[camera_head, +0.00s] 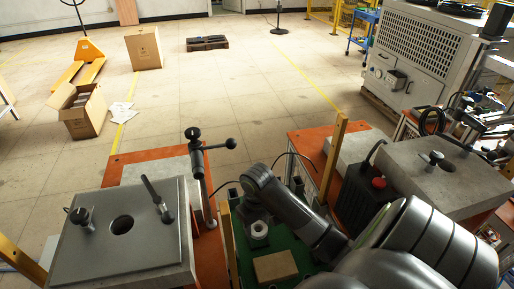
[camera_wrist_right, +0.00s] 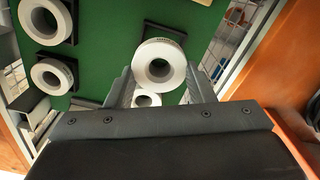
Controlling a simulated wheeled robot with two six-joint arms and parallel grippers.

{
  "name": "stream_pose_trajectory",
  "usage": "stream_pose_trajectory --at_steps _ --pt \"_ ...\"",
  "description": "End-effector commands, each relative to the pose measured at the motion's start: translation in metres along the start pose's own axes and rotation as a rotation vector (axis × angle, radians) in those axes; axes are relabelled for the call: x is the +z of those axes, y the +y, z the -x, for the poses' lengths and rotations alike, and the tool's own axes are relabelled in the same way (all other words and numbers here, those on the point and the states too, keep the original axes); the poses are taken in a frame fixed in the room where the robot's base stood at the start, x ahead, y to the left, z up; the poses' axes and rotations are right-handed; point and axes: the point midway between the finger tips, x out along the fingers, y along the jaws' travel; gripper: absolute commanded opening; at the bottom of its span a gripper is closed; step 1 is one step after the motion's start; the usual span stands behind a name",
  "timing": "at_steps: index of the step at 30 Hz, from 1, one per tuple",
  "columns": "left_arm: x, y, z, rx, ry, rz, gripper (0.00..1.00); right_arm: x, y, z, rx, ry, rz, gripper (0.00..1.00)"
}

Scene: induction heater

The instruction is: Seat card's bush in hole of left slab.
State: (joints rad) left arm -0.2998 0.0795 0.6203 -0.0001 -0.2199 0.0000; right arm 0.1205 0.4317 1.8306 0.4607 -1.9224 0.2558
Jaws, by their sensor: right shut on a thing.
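The left slab (camera_head: 75,255) is a grey plate with a dark round hole (camera_head: 122,224). The hole is empty. My right gripper (camera_head: 257,222) is over the green board (camera_head: 250,254), to the right of the slab. In the right wrist view its fingers (camera_wrist_right: 160,88) are shut on a pale ring-shaped bush (camera_wrist_right: 158,46). A white bush (camera_head: 259,229) shows by the gripper in the head view. A tan card (camera_head: 275,266) lies on the board in front of it; its markings cannot be read. My left gripper is out of view.
Other bushes (camera_wrist_right: 52,76) sit on dark holders on the board, one seen between my fingers (camera_wrist_right: 147,99). Knobs and a rod (camera_head: 158,198) stand up from the left slab near its hole. A post with a T-handle (camera_head: 197,160) stands behind. The right slab (camera_head: 400,165) is beyond my arm.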

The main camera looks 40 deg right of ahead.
Motion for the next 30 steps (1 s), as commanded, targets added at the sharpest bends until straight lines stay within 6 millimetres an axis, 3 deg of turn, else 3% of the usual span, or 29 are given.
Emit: stream_pose_trajectory --at_steps 4,6,30 --pt "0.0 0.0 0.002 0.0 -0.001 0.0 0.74 -0.002 0.001 0.038 0.004 0.007 0.003 0.21" --pt "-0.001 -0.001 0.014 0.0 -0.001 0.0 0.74 0.0 0.0 0.049 0.001 0.001 -0.001 0.21" --pt "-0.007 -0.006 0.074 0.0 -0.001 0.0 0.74 0.0 0.0 0.098 0.0 0.0 -0.001 0.21"
